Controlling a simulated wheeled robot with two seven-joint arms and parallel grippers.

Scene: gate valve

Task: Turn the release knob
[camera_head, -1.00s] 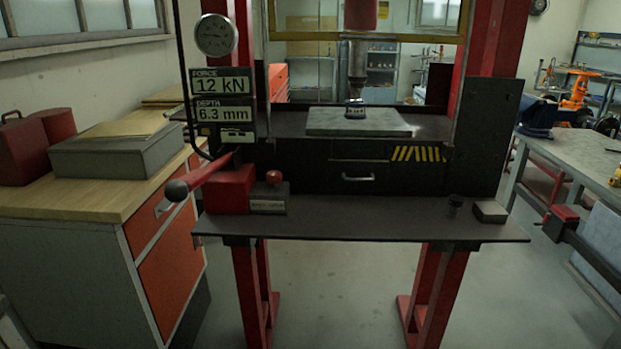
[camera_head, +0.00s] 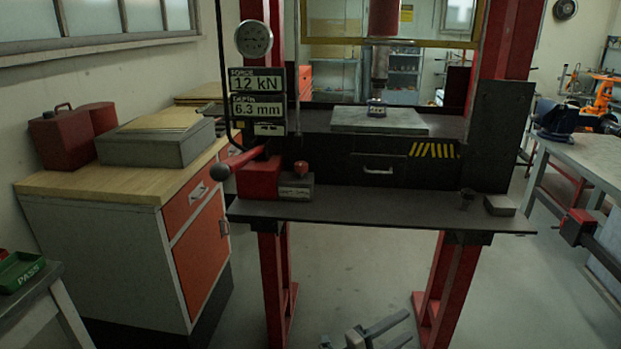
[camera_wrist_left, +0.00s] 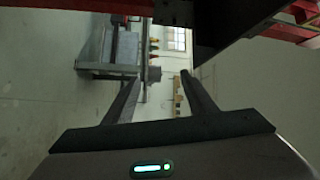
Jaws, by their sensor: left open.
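A small red knob (camera_head: 301,167) stands on a dark block (camera_head: 296,187) with a label too small to read, at the left of the press's front shelf (camera_head: 380,214). I cannot tell by label which is the release knob. My left gripper (camera_head: 407,328) is open and empty at the bottom of the head view, below the shelf and apart from both knobs. In the left wrist view its two fingers (camera_wrist_left: 160,77) are spread with nothing between them. My right gripper is not in view.
A display (camera_head: 257,81) reads 12 kN and 6.3 mm. A cabinet (camera_head: 150,200) stands left, a green PASS tray (camera_head: 18,270) lower left, a workbench (camera_head: 590,160) right. Floor below the shelf is clear.

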